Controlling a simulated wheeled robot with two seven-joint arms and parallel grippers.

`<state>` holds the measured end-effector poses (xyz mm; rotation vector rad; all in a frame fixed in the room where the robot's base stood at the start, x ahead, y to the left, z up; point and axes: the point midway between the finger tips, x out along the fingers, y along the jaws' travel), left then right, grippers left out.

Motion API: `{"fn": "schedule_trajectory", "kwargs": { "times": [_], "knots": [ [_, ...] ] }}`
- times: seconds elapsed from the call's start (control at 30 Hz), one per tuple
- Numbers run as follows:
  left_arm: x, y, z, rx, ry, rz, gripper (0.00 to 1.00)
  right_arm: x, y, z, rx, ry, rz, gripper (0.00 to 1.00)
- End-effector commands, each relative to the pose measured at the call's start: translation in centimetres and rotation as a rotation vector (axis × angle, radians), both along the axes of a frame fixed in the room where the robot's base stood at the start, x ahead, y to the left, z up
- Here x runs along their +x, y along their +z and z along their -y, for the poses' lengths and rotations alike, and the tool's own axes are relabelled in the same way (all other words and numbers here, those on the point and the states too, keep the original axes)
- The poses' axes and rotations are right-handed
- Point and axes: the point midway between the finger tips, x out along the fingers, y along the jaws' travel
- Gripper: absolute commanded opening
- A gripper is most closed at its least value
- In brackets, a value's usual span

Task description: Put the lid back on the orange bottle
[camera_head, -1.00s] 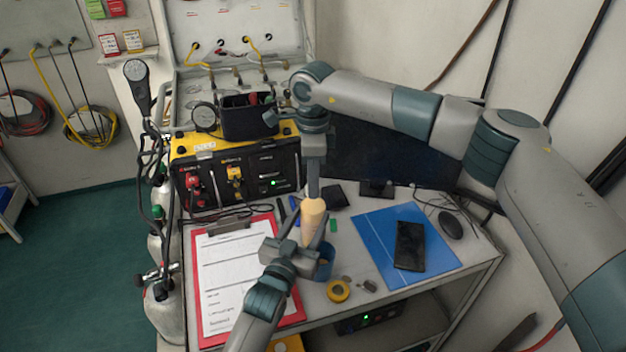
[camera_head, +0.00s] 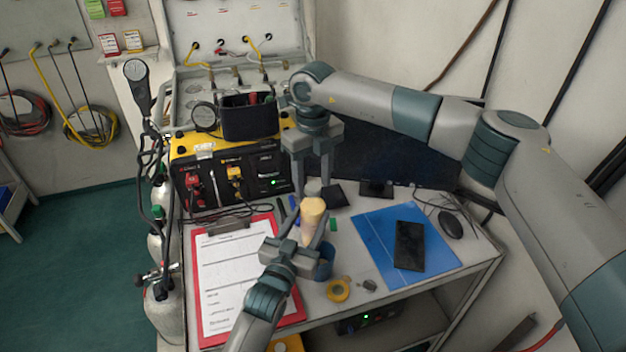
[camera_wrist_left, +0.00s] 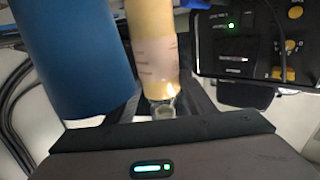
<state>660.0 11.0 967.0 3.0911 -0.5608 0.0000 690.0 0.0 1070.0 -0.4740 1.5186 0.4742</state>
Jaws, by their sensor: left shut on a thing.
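The orange bottle (camera_head: 312,222) is pale orange and stands roughly upright between the fingers of my left gripper (camera_head: 308,240), which is shut on it. Its labelled side shows in the left wrist view (camera_wrist_left: 157,55), where its top is cut off. In the head view the bottle has a flat, paler round top; I cannot tell whether this is the lid. My right gripper (camera_head: 313,188) is open just above and behind the bottle, fingers apart and pointing down. No separate lid can be made out for certain.
A blue cup (camera_head: 325,263) stands right beside the bottle; it looms large in the left wrist view (camera_wrist_left: 75,55). A yellow ring (camera_head: 339,290) and small grey pieces lie in front. A clipboard (camera_head: 215,270) is left, a blue folder (camera_head: 380,235) with a black phone (camera_head: 409,246) right.

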Motion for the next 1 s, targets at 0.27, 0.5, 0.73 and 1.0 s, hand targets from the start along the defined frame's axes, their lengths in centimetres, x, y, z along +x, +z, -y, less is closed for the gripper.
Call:
{"fn": "schedule_trajectory", "kwargs": {
  "times": [0.27, 0.5, 0.73, 1.0],
  "knots": [
    [0.0, -0.1, 0.0, 0.001, 0.000, -0.002, 0.00, 0.0, 0.1, 0.0, 0.001, 0.001, 0.001, 0.49],
    [0.0, -0.1, 0.0, 0.001, 0.000, -0.002, 0.00, 0.1, 1.7, 0.0, 0.000, 0.001, 0.002, 0.49],
    [0.0, -0.1, 0.0, 0.001, 0.000, -0.002, 0.00, 0.1, 5.4, 0.0, 0.001, 0.001, 0.004, 0.49],
    [0.0, -0.1, 0.0, 0.001, 0.000, -0.002, 0.00, 0.0, 9.9, 0.0, 0.000, 0.001, 0.002, 0.49]
  ]
}}
